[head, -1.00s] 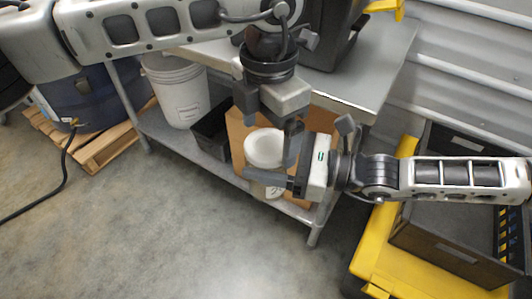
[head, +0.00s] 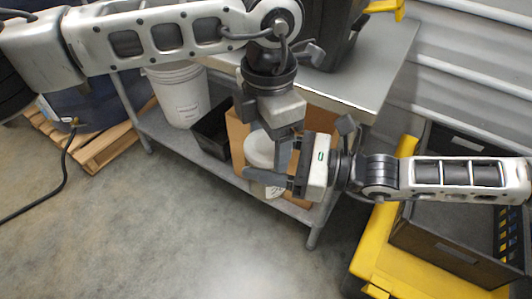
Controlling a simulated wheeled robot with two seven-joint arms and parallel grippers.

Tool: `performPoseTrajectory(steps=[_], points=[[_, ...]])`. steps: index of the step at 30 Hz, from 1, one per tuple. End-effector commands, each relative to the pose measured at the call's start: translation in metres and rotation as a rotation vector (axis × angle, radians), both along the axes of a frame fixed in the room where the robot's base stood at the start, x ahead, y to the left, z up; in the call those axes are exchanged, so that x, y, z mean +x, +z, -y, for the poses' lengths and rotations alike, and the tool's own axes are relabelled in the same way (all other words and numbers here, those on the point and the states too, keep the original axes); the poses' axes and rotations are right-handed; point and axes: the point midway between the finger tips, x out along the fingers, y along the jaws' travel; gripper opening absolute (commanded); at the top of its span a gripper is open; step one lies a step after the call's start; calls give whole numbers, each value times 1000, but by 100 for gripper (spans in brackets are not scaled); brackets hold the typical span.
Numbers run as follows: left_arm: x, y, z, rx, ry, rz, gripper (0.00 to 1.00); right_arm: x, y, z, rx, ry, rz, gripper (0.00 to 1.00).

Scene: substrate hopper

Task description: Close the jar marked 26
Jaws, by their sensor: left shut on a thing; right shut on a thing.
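A jar (head: 273,191) with a pale label shows at the middle of the head view, held in front of the lower shelf. Its label is too small and covered to read. A round white lid (head: 258,150) is at the top of the jar; I cannot tell whether it is fully seated. My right gripper (head: 268,178) comes in from the right and is shut on the jar body, one finger across its front. My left gripper (head: 277,150) points down from above and is shut on the lid, hiding its right part.
A grey metal table (head: 370,85) with a lower shelf stands behind. The shelf bears a white bucket (head: 181,95), a black bin (head: 211,130) and a cardboard box (head: 237,135). A yellow stand (head: 385,262) with a dark crate (head: 455,250) is at right. Floor at front left is clear.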

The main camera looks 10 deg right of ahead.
Motion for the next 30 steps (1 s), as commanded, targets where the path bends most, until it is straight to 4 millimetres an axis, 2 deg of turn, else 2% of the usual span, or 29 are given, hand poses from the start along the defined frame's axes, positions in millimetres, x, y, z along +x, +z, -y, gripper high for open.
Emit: performPoseTrajectory(steps=[6, 11, 16, 17, 18, 19, 27, 30], points=[[0, 0, 0, -1, -522, -2, 42, 0, 1, 0, 2, 1, 2, 0], [0, 0, 0, 0, -837, -1, 42, 0, 1, 0, 2, 1, 2, 0], [1, 0, 0, 0, -849, -1, 42, 0, 1, 0, 2, 1, 2, 0], [1, 0, 0, 0, -849, -1, 78, 0, 1, 0, 2, 1, 2, 0], [1, 0, 0, 0, -849, -1, 89, 0, 1, 0, 2, 1, 2, 0], [1, 0, 0, 0, -848, -1, 95, 0, 1, 0, 2, 1, 2, 0], [0, 0, 0, 0, -847, -1, 95, 0, 1, 0, 2, 1, 2, 0], [1, 6, 0, 0, -846, -1, 95, 0, 1, 0, 2, 1, 2, 0]])
